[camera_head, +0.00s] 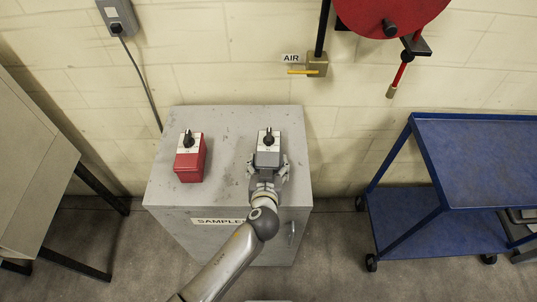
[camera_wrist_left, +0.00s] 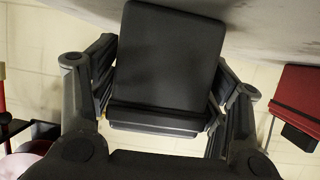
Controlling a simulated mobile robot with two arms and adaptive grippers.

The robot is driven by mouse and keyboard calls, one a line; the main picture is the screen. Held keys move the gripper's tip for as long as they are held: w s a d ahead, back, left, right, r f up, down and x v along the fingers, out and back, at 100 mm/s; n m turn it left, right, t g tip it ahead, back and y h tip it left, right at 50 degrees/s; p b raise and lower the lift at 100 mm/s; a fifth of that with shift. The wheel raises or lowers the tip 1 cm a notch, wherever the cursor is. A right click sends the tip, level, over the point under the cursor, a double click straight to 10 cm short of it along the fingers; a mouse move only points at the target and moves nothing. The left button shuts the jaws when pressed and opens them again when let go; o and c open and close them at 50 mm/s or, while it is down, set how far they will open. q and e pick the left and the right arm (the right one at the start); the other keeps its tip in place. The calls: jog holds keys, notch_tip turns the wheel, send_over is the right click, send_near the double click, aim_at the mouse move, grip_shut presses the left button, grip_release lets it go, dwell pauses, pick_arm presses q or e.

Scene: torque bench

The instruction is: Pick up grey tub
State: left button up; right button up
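The grey tub (camera_head: 267,158), a box with a black knob and white label plate on top, stands upright near the right side of the grey cabinet's top. My left gripper (camera_head: 267,168) reaches it from the front, one finger at each side. In the left wrist view the tub (camera_wrist_left: 167,60) fills the space between the fingers (camera_wrist_left: 165,85), very close to both. Whether the fingers press on it cannot be told. My right gripper is not in view.
A red tub (camera_head: 190,166) with a similar knob stands to the left on the grey cabinet (camera_head: 225,130). A blue cart (camera_head: 475,160) stands at the right, a bench (camera_head: 30,160) at the left. A red hose reel (camera_head: 385,15) hangs on the wall above.

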aim_at(268, 154)
pick_arm(q)
jog(key=c, duration=0.7)
jog(key=shift+c, duration=0.4)
jog(key=shift+r, duration=0.2)
jog(key=shift+r, duration=0.25)
notch_tip(268, 154, up, 3)
jog(key=p, duration=0.3)
jog(key=shift+s+r, duration=0.1)
jog(key=shift+r, duration=0.05)
jog(key=w+d+r+p+v, duration=0.1)
jog(key=p+v, duration=0.3)
jog(key=v, duration=1.2)
jog(key=shift+r, duration=0.9)
